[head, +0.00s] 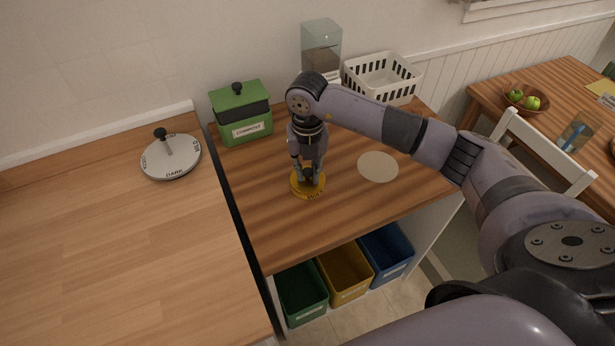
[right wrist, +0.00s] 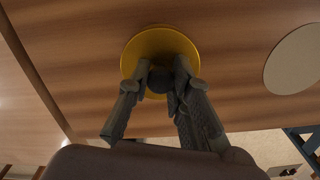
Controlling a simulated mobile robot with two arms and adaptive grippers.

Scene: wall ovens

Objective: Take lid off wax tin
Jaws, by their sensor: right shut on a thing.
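A round yellow lid or tin (head: 297,190) with a dark knob on top is on the striped wooden counter, directly below my right gripper (head: 308,172). Lettering on its front edge is too small to read. In the right wrist view the yellow disc (right wrist: 150,42) lies beyond the fingertips, and my right gripper (right wrist: 160,82) is shut on its dark knob (right wrist: 160,78). I cannot tell whether a tin body is under the lid or whether the lid is lifted. A grey round lid (head: 168,160) with a black knob and the word DARK sits on the left counter. My left gripper is not in view.
A green compost box (head: 241,128), a clear dispenser (head: 321,48) and a white basket (head: 384,85) stand at the back. A pale round mat (head: 378,167) lies right of the yellow disc. Green, yellow and blue bins (head: 345,283) are below. The left counter's front is clear.

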